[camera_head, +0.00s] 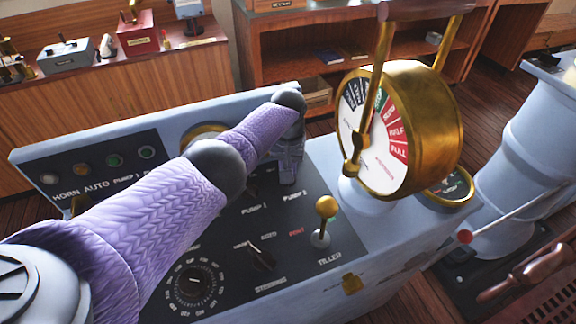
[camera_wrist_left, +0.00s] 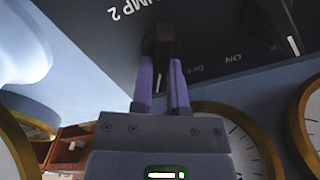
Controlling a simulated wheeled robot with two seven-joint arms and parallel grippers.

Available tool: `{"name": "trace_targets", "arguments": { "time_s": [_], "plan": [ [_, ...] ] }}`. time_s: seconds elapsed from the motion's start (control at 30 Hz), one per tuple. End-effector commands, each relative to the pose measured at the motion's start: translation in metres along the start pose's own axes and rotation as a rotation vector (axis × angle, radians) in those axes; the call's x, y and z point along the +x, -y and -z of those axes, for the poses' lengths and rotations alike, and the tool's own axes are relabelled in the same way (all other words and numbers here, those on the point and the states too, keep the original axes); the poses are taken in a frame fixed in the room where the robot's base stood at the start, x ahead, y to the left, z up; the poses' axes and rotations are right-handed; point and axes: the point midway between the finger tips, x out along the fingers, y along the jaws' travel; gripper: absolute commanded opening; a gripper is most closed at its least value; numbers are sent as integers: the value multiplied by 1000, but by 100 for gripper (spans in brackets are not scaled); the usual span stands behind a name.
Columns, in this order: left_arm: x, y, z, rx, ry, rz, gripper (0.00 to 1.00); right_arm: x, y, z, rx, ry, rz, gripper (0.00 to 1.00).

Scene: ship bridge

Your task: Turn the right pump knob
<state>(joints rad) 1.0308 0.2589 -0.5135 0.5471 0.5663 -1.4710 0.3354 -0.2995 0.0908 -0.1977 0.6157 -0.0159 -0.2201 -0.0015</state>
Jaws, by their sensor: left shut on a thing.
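The control panel (camera_head: 330,215) has a dark face with knobs and white labels. My left arm crosses it from the left, and my left gripper (camera_head: 290,178) points down at the right pump knob, just above the "PUMP 2" label. The arm and gripper hide that knob in the head view. In the left wrist view, my left gripper (camera_wrist_left: 162,72) has its two purple fingers closed on the sides of the black right pump knob (camera_wrist_left: 163,40). The "PUMP 2" label shows upside down beside it. My right gripper is out of view.
Another black knob (camera_wrist_left: 277,22) stands beside the gripped one. The brass telegraph (camera_head: 425,130) rises right of my gripper. A brass tiller lever (camera_head: 326,207), a steering knob (camera_head: 262,257) and a round dial (camera_head: 194,285) sit nearer on the panel.

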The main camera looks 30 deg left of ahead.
Motion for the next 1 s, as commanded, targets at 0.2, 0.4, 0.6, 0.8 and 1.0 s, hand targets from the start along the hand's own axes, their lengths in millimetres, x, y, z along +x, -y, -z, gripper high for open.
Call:
{"name": "trace_targets", "arguments": {
  "time_s": [0.2,0.4,0.6,0.8,1.0],
  "plan": [
    [0,0,0,5,-1,0,0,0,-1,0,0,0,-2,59],
    [-1,0,0,5,-1,0,27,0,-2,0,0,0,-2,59],
    [0,0,0,4,-1,0,54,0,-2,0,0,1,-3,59],
    [-2,0,0,3,-1,0,54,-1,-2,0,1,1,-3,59],
    [-47,-1,1,5,-5,-3,54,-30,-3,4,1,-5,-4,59]
  ]
}}
